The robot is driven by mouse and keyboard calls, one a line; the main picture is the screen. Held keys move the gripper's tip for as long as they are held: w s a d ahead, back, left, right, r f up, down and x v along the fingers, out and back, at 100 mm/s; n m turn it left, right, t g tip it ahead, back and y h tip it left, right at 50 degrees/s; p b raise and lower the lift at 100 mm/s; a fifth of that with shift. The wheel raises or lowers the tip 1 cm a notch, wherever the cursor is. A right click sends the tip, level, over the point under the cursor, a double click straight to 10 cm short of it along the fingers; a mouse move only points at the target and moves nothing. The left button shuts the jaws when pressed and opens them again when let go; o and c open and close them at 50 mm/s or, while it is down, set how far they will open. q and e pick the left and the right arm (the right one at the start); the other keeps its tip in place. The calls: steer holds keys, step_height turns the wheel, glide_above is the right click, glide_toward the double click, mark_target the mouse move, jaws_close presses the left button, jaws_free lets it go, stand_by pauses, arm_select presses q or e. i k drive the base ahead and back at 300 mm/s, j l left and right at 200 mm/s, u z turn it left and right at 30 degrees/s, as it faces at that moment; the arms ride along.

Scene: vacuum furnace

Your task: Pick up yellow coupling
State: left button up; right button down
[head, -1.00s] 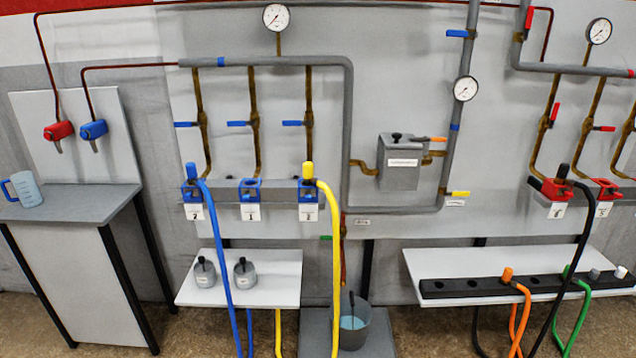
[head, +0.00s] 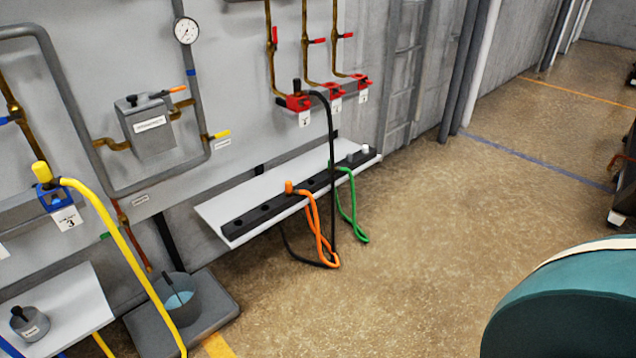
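The yellow coupling (head: 42,172) stands upright in a blue socket (head: 57,199) at the left of the head view. A white card marked 3 (head: 66,219) hangs below that socket. A yellow hose (head: 127,250) leads from the coupling and hangs down past the front of a small shelf. Neither of my grippers shows in the view.
Right of it are a grey box (head: 148,128), a black coupling (head: 297,87) in a red socket, and a rack (head: 262,209) with an orange coupling (head: 289,187). A bucket (head: 182,296) stands below. Floor at right (head: 430,240) is mostly clear.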

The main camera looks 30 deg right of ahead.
mark_target(41, 170)
steer(key=j+z, duration=0.25)
steer(key=z, duration=0.25)
steer(key=i+j+z, duration=0.1)
steer(key=j+z, duration=0.15)
steer(key=z, duration=0.25)
steer(key=j+z, duration=0.25)
steer(key=z, duration=0.2)
steer(key=k+j+z, duration=0.15)
steer(key=j, duration=0.2)
steer(key=k+j+z, duration=0.15)
steer(key=j, duration=0.2)
steer(key=j+z, duration=0.15)
steer(key=j, duration=0.2)
steer(key=k+l, duration=0.05)
